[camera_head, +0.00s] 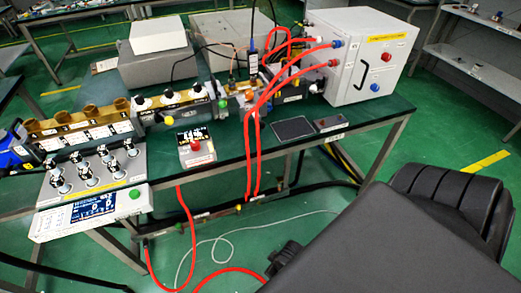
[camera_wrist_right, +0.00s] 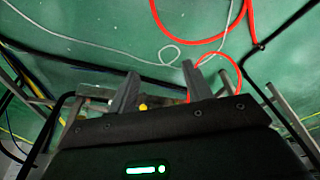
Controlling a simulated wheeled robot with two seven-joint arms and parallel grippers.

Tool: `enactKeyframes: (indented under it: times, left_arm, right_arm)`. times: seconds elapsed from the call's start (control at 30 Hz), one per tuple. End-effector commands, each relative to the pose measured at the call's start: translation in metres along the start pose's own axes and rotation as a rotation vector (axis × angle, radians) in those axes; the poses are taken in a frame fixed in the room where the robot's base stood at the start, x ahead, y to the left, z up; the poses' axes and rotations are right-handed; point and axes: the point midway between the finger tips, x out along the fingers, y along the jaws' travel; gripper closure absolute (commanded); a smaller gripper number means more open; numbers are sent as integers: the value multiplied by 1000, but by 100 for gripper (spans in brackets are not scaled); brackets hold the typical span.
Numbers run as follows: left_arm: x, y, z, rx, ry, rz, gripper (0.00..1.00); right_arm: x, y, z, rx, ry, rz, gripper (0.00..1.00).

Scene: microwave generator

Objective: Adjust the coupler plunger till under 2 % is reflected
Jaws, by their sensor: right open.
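A row of black-and-white knobs (camera_head: 168,96) stands on the gold and dark waveguide line on the green bench. Several chrome plungers (camera_head: 100,168) stand upright on a pale panel at the bench's left front. I cannot tell which is the coupler plunger. A small display box (camera_head: 196,146) with a red button and a panel screen (camera_head: 90,207) show readings too small to read. My right gripper (camera_wrist_right: 160,67) is open and empty over the floor; it shows dark in the head view (camera_head: 284,260), below the bench's front edge. My left gripper is out of view.
A white cabinet (camera_head: 358,56) stands at the bench's right end. Red hoses (camera_head: 248,150) run from it over the front edge to a low rail. A dark flat pad (camera_head: 293,129) lies on the bench.

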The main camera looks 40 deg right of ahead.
Motion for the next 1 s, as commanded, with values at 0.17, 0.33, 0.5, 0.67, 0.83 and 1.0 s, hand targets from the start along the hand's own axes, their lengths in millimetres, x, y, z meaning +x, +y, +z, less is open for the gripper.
enactKeyframes:
  times: [0.17,0.33,0.5,0.67,0.83,1.0]
  left_arm:
    - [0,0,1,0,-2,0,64]
    - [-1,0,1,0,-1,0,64]
    - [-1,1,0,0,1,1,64]
    - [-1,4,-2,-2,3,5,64]
    - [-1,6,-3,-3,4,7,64]
    - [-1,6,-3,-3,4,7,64]
  right_arm:
    - [-55,4,-23,9,44,7,50]
    - [-104,14,-55,33,141,23,50]
    - [-138,46,-123,103,391,83,50]
    - [-152,82,-177,164,604,169,50]
    - [-169,126,-226,227,819,300,50]
    - [-194,176,-264,287,1027,486,50]
